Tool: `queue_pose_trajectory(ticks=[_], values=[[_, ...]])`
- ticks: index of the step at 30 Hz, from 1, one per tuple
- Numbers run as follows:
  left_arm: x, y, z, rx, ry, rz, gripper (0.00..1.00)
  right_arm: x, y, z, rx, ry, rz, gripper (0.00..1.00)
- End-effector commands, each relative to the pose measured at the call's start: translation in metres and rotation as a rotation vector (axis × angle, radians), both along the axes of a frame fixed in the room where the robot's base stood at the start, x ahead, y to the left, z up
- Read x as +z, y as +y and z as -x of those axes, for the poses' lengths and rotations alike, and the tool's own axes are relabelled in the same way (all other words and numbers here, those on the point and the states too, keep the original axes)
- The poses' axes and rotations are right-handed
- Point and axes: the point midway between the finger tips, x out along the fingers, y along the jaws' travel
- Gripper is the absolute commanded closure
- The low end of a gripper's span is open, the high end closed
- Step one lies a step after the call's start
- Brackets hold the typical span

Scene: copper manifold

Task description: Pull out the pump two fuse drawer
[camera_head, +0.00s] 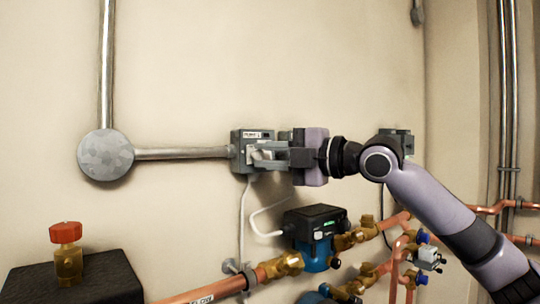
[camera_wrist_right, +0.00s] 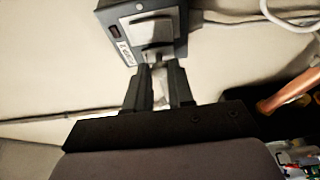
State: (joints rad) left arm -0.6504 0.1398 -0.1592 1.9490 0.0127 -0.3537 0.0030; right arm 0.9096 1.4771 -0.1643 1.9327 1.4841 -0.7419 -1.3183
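A grey fuse box (camera_head: 237,149) with a small label on top is on the wall at the end of a horizontal conduit. A pale fuse drawer (camera_head: 257,154) is at its front. In the right wrist view, the fuse box (camera_wrist_right: 118,22) is at the top, with the grey drawer (camera_wrist_right: 152,32) on its face. My right gripper (camera_head: 264,157) reaches the drawer from the right. In the wrist view its fingertips (camera_wrist_right: 158,68) are close together on either side of the drawer's narrow tab and appear shut on it. The fingers partly hide the drawer. My left gripper is not in view.
Another grey box (camera_head: 408,141) is on the wall behind my right arm. Below are a blue and black pump (camera_head: 317,235), copper pipes (camera_head: 212,290) and brass valves. A white cable (camera_head: 262,222) hangs under the fuse box. A red-topped valve (camera_head: 66,234) stands lower left.

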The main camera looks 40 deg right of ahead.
Motion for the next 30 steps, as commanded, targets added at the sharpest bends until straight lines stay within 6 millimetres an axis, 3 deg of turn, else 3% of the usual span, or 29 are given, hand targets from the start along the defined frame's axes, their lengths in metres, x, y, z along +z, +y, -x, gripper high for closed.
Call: queue_pose_trajectory(ticks=[7,15,25,26,27,30], values=[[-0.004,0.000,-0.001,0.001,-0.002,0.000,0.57,-0.001,0.000,0.004,0.000,-0.001,0.000,1.00],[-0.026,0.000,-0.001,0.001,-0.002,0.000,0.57,-0.003,0.002,0.028,-0.002,-0.003,0.002,1.00],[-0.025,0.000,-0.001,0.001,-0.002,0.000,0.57,-0.001,0.004,0.032,0.000,0.004,0.002,1.00],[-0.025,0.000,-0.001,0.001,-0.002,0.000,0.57,-0.001,0.004,0.032,0.001,0.004,0.002,0.68],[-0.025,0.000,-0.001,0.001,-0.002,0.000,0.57,-0.001,0.004,0.032,0.001,0.004,0.002,0.55],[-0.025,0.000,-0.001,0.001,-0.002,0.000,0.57,-0.001,0.004,0.032,0.000,0.003,0.002,0.52]])
